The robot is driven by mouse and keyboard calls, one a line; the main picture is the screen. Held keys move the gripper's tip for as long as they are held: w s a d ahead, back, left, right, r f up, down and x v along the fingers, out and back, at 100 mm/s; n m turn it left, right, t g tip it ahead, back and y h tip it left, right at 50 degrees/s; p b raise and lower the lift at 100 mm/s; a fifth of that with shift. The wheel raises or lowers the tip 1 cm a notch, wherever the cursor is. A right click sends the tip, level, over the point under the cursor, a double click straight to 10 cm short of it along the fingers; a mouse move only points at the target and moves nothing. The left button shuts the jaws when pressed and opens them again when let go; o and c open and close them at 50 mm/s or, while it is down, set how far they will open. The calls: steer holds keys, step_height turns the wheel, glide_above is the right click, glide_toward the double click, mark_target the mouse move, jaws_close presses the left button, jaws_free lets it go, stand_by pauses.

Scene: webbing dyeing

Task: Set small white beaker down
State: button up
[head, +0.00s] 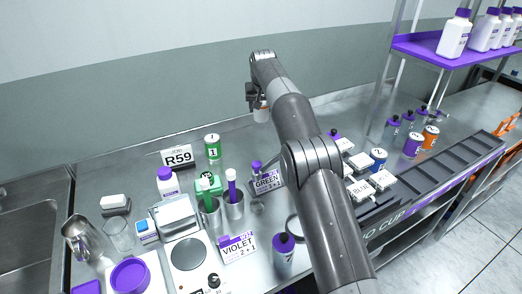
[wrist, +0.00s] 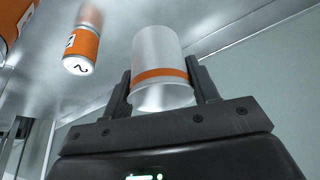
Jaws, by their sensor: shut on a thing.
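The small white beaker (wrist: 160,62), a pale cup with an orange band, is between the two dark fingers of my gripper (wrist: 163,92) in the wrist view. The fingers are shut on its sides around the band. In the head view my gripper (head: 257,97) is raised over the far side of the steel bench, and the beaker (head: 262,114) shows small and partly hidden by my arm. The beaker appears held clear of the bench top; its exact height cannot be told.
The green can (head: 213,148), R59 sign (head: 178,156) and GREEN sign (head: 267,181) stand left of my arm. Blue (head: 378,159) and orange (head: 430,136) cans stand right. An orange-banded can (wrist: 81,50) is near the beaker in the wrist view. The back strip of bench looks clear.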

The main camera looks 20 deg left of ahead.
step_height(320, 180, down, 14)
steer(key=shift+r, duration=0.1)
stand_by(0.5)
steer(key=shift+f, duration=0.2)
steer(key=o, duration=1)
steer(key=shift+c, duration=0.2)
steer(key=shift+r, duration=0.1)
steer(key=v, duration=1.2)
